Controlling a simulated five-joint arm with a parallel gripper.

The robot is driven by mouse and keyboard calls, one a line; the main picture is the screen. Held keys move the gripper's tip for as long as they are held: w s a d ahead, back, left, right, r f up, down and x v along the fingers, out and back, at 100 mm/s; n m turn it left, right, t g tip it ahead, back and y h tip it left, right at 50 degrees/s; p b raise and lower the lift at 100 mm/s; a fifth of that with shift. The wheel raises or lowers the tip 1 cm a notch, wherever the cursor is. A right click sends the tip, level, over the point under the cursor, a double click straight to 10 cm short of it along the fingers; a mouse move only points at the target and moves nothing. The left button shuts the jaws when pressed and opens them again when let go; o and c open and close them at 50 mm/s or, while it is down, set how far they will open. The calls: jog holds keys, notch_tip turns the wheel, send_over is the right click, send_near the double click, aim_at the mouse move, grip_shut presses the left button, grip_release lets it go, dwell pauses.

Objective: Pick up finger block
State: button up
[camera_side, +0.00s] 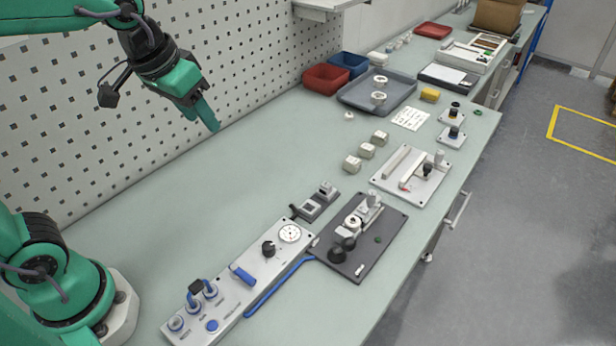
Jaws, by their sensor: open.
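My gripper (208,117) hangs in the air at the upper left, above the left part of the bench and in front of the pegboard. It is open and its fingers point down and to the right. I see nothing between them. Three small pale blocks stand in a diagonal row right of the bench's middle: the nearest block (352,164), the middle block (367,151) and the farthest block (380,138). They stand apart from each other and well to the right of my gripper. I cannot tell which one is the finger block.
A light grey fixture plate (433,188) lies right of the blocks. A dark fixture plate (365,258) and a control panel (228,294) lie nearer. A grey tray (350,97), a red bin (316,84) and a blue bin (340,61) stand behind. The bench's left-middle is clear.

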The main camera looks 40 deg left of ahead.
jog(key=w+d+g, duration=0.1)
jog(key=w+d, duration=0.4)
jog(key=w, duration=0.2)
jog(key=g, duration=0.3)
send_over(363, 210)
jog(key=shift+y, duration=0.3)
jog(key=f, duration=1.5)
jog(key=shift+s+a+f, duration=0.1)
jog(key=shift+a+f, duration=0.15)
jog(key=shift+f, duration=0.15)
jog(key=shift+d+f, duration=0.2)
jog(key=shift+d, duration=0.05)
jog(key=shift+f, duration=0.15)
jog(key=shift+f, duration=1.2)
jog(key=shift+f, duration=0.1)
jog(key=shift+f, duration=2.5)
